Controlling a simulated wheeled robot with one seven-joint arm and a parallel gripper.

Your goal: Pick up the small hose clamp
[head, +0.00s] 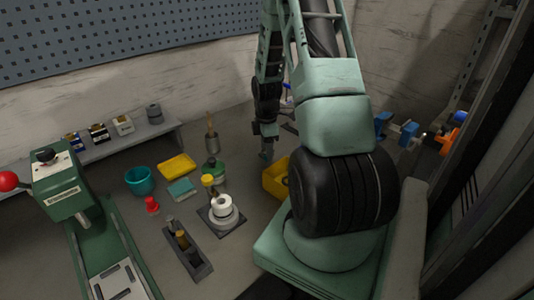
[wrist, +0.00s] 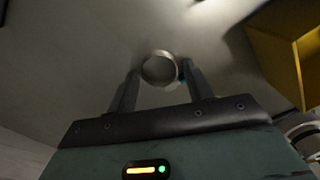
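In the head view my gripper (head: 267,150) points down over the bench behind the yellow bin, and I cannot make out the clamp there.
The yellow bin (head: 274,180) is close to my gripper; it also shows in the wrist view (wrist: 285,50). Left of it stand a brush holder (head: 212,143), a green jar (head: 215,168) and a white roll on a stand (head: 223,207). A teal bowl (head: 140,181) is farther left.

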